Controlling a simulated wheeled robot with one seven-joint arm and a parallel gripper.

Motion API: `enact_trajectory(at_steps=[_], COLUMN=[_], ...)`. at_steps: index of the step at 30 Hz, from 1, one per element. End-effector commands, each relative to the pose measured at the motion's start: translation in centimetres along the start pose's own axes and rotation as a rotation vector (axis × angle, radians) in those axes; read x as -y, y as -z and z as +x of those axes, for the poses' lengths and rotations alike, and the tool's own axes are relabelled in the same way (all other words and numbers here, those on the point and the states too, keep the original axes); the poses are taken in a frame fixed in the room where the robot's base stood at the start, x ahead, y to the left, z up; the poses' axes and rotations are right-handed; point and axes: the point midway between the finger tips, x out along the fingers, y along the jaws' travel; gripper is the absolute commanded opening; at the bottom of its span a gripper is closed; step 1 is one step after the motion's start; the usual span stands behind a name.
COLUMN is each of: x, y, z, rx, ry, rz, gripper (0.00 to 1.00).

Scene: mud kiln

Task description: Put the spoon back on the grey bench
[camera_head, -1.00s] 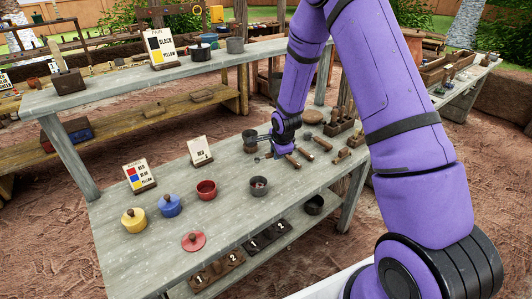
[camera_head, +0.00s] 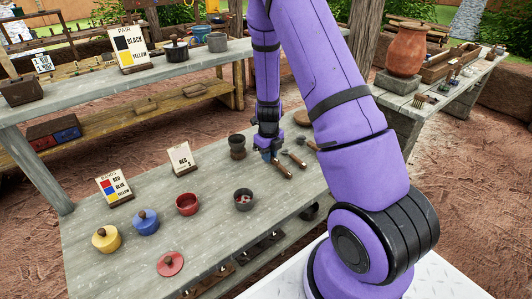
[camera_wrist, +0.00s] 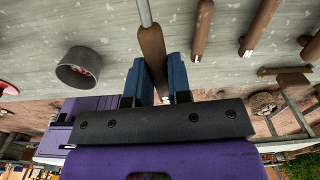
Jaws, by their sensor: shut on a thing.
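In the wrist view my gripper (camera_wrist: 158,82) has its two blue fingers on either side of the brown handle of the spoon (camera_wrist: 152,48). The spoon's thin metal shaft runs up out of that picture, so its bowl is hidden. In the head view my gripper (camera_head: 270,156) points down at the far part of the near grey bench (camera_head: 215,238). A brown handle (camera_head: 282,170) shows just beside it. I cannot tell whether the spoon touches the bench top.
More brown-handled tools (camera_wrist: 208,28) lie close by. A dark cup (camera_head: 237,146) stands left of my gripper, and a grey bowl (camera_head: 244,200) nearer. Red (camera_head: 187,205), blue (camera_head: 146,222) and yellow (camera_head: 106,239) pots and two signs stand left. The bench's front middle is clear.

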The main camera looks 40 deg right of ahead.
Motion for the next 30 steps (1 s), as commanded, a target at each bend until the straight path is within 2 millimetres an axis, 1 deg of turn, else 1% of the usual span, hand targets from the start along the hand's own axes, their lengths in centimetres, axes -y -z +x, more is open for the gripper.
enact_trajectory(at_steps=[24,30], x=[0.0,0.0], y=[-0.1,-0.1], z=[6.2,7.4], rx=[-0.001,0.0], ry=[-0.001,-0.001], rz=[-0.003,-0.004], gripper=[0.0,0.0])
